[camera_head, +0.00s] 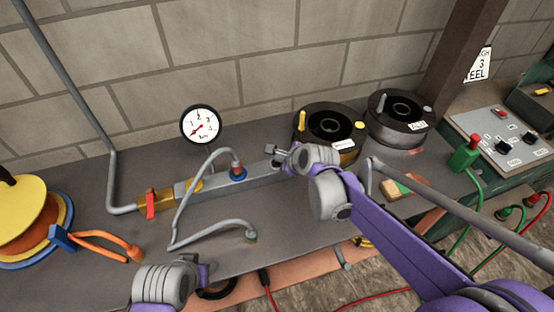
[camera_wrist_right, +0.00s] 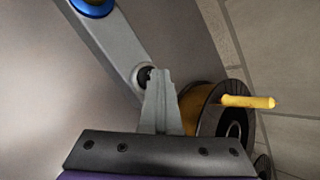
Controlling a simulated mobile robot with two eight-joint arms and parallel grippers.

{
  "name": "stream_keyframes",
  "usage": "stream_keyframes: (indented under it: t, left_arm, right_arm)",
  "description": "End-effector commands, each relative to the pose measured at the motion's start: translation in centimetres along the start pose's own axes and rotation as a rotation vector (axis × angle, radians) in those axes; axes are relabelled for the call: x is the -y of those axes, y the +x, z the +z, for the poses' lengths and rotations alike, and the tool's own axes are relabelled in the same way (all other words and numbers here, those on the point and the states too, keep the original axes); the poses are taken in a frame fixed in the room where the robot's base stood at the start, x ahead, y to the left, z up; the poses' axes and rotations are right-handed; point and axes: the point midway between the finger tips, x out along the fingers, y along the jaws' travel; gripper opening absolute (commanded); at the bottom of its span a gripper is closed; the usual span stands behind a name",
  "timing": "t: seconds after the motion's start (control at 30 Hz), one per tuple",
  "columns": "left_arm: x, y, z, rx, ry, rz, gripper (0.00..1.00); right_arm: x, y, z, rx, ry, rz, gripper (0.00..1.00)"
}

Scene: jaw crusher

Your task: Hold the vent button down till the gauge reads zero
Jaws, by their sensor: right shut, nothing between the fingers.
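The grey manifold bar (camera_head: 215,184) lies on the bench. A dark round button in a pale ring (camera_wrist_right: 143,74) sits near the bar's end in the right wrist view. My right gripper (camera_head: 274,155) is shut and empty. Its fingertips (camera_wrist_right: 157,73) overlap the button's edge in that view; I cannot tell whether they touch it.
A red-handled valve (camera_head: 151,205) is at left. Two black-flanged reels (camera_head: 330,122) (camera_head: 400,115) stand close beyond my right gripper. A control box (camera_head: 500,135) is at far right.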

Motion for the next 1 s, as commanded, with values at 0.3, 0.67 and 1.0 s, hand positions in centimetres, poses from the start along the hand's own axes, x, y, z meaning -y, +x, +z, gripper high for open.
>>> stream_keyframes:
  t: [0.3,0.67,1.0]
  left_arm:
    - [0.0,0.0,0.0,0.000,0.000,0.000,0.50]
    - [0.0,-0.9,-0.5,-0.003,0.000,0.000,0.50]
    - [0.0,-1.3,-0.8,-0.005,0.000,0.000,0.50]
  right_arm:
    - [0.0,0.0,0.0,0.000,0.000,0.001,0.00]
    - [0.6,-0.9,0.6,0.000,0.000,0.000,0.00]
    - [1.0,-1.3,1.0,0.000,0.000,0.000,0.00]
